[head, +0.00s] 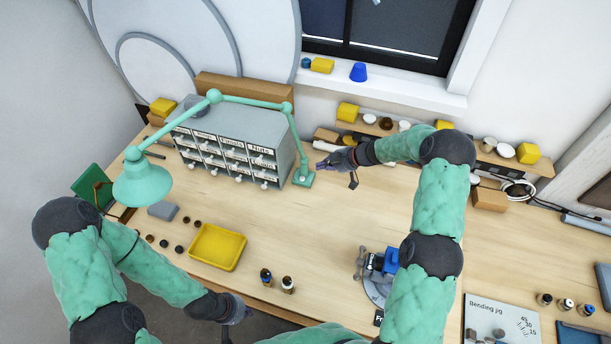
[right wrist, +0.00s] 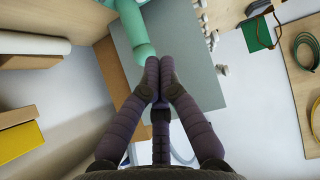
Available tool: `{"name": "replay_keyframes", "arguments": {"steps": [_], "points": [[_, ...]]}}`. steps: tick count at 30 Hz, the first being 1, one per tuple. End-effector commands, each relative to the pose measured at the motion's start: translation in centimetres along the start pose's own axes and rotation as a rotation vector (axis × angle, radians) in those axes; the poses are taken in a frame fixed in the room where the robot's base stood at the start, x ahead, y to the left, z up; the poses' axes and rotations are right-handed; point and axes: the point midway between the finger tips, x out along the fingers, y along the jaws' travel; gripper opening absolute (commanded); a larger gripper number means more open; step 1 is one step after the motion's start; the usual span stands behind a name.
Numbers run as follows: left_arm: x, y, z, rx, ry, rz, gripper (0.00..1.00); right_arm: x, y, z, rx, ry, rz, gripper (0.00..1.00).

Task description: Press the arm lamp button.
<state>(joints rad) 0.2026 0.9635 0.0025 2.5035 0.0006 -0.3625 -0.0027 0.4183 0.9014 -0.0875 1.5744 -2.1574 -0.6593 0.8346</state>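The mint-green arm lamp (head: 213,97) stands on the desk, its shade hanging at the left and its arm arching over the drawer cabinet. My right gripper (head: 321,165) is just right of the base, apart from the button. In the right wrist view its fingertips (right wrist: 159,60) are together, nothing between them, beside a green part of the lamp (right wrist: 132,22). My left gripper (head: 243,312) is at the desk's front edge, its fingers unclear.
The grey drawer cabinet (head: 228,140) stands directly left of the lamp base. A yellow tray (head: 217,248) and two small bottles (head: 287,284) are near the front edge. A blue vise (head: 388,262) stands by my right arm. The desk middle is clear.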

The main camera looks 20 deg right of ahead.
Motion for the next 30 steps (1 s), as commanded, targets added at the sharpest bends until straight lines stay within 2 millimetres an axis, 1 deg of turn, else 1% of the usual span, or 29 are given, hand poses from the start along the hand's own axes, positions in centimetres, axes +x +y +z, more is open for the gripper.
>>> {"name": "replay_keyframes", "arguments": {"steps": [1,3,14,15,21,30], "points": [[0.0,0.0,0.0,0.0,0.0,0.0,0.0,1.0,-0.1,0.0,0.001,0.0,-0.003,0.0],[-0.1,0.0,0.0,0.0,0.0,0.0,0.0,2.3,-0.2,0.0,0.001,-0.001,-0.004,0.0],[-0.3,0.1,0.0,0.0,0.0,0.0,0.0,8.2,-0.1,0.0,0.0,0.0,-0.003,0.0],[-0.4,0.1,0.0,0.0,0.0,0.0,0.0,8.7,-0.1,0.3,0.003,-0.001,-0.002,0.0],[-0.6,0.2,0.0,0.0,0.0,0.0,0.0,10.2,-0.1,2.0,0.002,-0.001,-0.001,0.0],[-0.6,0.2,0.0,0.0,0.0,0.0,0.0,11.0,0.0,2.8,-0.001,0.0,0.0,0.0]]}}
